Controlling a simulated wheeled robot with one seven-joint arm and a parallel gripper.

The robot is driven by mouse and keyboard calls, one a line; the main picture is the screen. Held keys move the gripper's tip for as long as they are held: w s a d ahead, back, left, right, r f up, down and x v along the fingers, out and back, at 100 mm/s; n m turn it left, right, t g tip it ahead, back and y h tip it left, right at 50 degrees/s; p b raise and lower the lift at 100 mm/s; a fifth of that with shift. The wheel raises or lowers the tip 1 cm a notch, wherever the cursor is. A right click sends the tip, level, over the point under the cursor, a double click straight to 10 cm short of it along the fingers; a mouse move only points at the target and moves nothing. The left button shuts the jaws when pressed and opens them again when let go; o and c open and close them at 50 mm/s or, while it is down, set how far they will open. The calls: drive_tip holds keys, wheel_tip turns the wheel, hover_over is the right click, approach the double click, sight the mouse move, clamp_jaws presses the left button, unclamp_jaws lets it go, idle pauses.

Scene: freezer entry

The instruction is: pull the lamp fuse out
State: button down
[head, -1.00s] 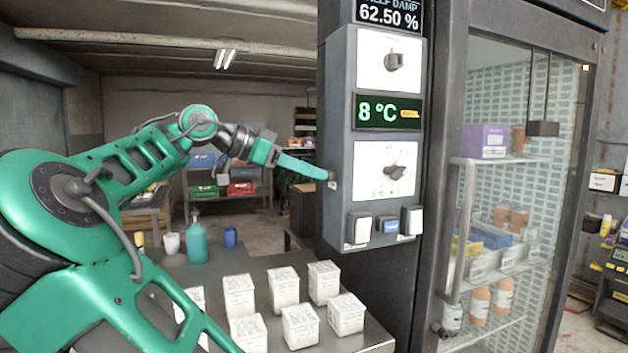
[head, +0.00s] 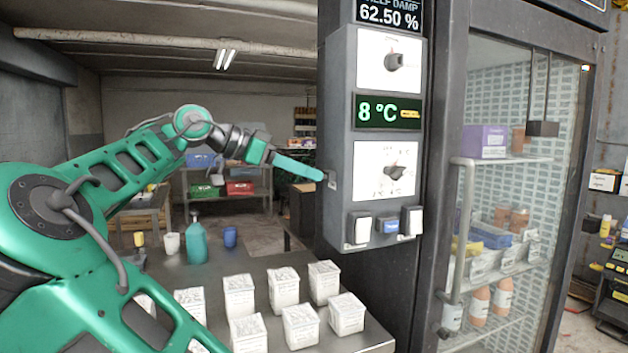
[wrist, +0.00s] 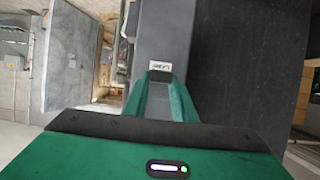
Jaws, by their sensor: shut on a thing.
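The grey control box (head: 341,130) stands on the dark post beside the glass door. My gripper (head: 322,175) reaches from the left to the box's left side face, with its long green fingers nearly level. In the wrist view, the fingers of my gripper (wrist: 159,78) point at that grey side face, just below a small white label (wrist: 160,66). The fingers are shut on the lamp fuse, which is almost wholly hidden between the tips. I cannot tell how far the fuse sits in its socket.
The box front has two dials, a green display (head: 388,112) and several switches below. Several white cartons (head: 283,288) stand on the metal table under my arm, with a teal bottle (head: 195,241) behind them. The glass-doored cabinet (head: 520,180) is at right.

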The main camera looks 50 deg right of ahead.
drive_tip(key=shift+a, duration=0.1)
drive_tip(key=shift+w+a, duration=0.5)
drive_tip(key=shift+a, duration=0.25)
drive_tip(key=shift+w+a, duration=0.45)
drive_tip(key=shift+a, duration=0.35)
drive_tip(key=shift+w+a, duration=0.5)
drive_tip(key=shift+a, duration=0.25)
